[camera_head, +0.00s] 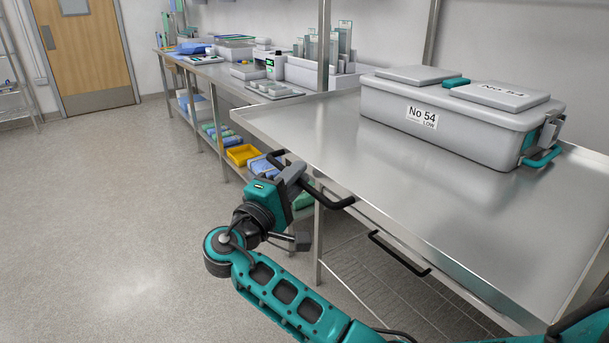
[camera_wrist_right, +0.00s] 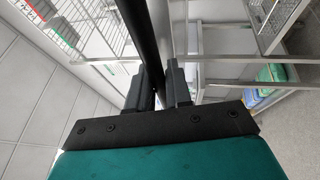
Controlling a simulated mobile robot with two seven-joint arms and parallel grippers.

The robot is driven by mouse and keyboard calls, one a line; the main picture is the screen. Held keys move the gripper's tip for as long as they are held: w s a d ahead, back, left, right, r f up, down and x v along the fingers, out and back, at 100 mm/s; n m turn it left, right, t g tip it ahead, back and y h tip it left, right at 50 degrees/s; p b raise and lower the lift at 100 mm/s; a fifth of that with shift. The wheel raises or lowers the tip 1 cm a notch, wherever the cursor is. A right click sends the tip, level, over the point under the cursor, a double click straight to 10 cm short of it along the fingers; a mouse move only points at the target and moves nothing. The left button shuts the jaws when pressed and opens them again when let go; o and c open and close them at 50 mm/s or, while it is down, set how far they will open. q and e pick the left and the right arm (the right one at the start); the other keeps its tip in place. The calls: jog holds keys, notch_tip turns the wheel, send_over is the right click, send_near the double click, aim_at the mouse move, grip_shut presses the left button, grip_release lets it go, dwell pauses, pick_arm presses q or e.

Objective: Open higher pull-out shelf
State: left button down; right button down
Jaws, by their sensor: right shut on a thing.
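My right gripper (camera_head: 297,176) is shut on a long black bar handle (camera_head: 335,200) at the front left edge of the steel table. In the right wrist view the black bar (camera_wrist_right: 148,40) runs up between the two dark fingers (camera_wrist_right: 160,88). A second black handle (camera_head: 400,254) sits lower and to the right, below the table's front edge, with no gripper on it. Wire shelving (camera_head: 385,292) shows under the table. How far the higher shelf is out cannot be told. My left gripper is not in view.
A grey lidded box marked No 54 (camera_head: 465,135) stands on the steel tabletop (camera_head: 330,130). A bench behind holds instruments and trays, with a yellow bin (camera_head: 242,154) below. The floor (camera_head: 100,220) to the left is clear.

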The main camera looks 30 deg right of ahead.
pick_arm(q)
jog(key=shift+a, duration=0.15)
pick_arm(e)
jog(key=shift+a, duration=0.8)
jog(key=c, duration=1.1)
grip_release()
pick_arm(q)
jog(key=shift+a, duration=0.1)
